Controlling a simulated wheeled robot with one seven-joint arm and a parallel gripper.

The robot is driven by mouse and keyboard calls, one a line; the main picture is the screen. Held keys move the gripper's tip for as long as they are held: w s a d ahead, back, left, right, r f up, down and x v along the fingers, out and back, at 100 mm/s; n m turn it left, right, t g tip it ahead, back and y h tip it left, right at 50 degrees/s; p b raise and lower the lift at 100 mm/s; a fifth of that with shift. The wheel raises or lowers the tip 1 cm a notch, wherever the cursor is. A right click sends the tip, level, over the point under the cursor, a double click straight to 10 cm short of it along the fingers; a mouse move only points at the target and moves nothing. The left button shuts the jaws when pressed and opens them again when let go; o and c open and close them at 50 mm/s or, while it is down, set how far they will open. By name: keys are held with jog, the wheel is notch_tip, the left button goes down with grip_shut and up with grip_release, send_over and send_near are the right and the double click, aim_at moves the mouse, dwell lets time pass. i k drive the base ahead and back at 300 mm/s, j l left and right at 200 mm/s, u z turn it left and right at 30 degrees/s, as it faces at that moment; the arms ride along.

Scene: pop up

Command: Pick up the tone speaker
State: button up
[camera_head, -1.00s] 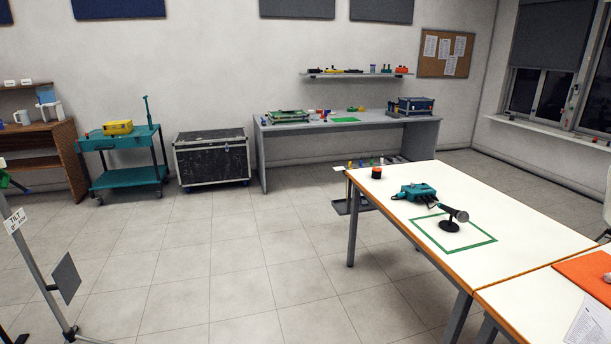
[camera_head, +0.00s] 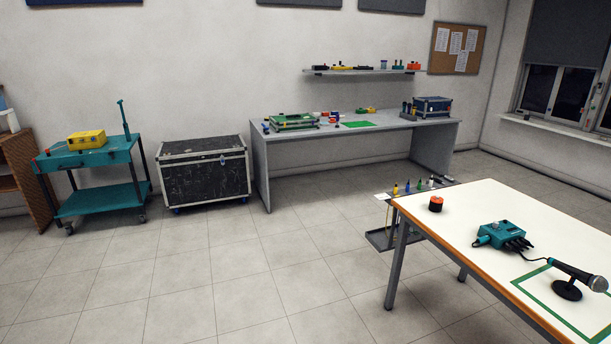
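I cannot tell for certain which object is the tone speaker. A small black cylinder with an orange-red top (camera_head: 436,204) stands upright near the far left corner of the white table (camera_head: 450,240). A teal box with knobs and black plugs (camera_head: 501,235) sits to its right. A black microphone on a round stand (camera_head: 568,285) is nearer, at the green taped outline, with a cable running toward the teal box. My gripper is not in view.
A teal cart (camera_head: 95,200) with a yellow box (camera_head: 86,140), a black case (camera_head: 205,172) and a grey workbench (camera_head: 263,170) line the wall. A low rack (camera_head: 380,240) stands beside the table's far end. The tiled floor (camera_head: 230,270) is clear.

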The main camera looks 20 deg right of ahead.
aim_at(435, 205)
jog(key=i, duration=0.95)
jog(key=i+z, duration=0.1)
jog(key=i, duration=0.8)
jog(key=i+j+z, duration=0.2)
jog(key=i+z, duration=0.2)
jog(key=i, duration=0.2)
jog(key=i+j+z, duration=0.85)
jog(key=i+j, duration=0.1)
jog(key=i, duration=0.1)
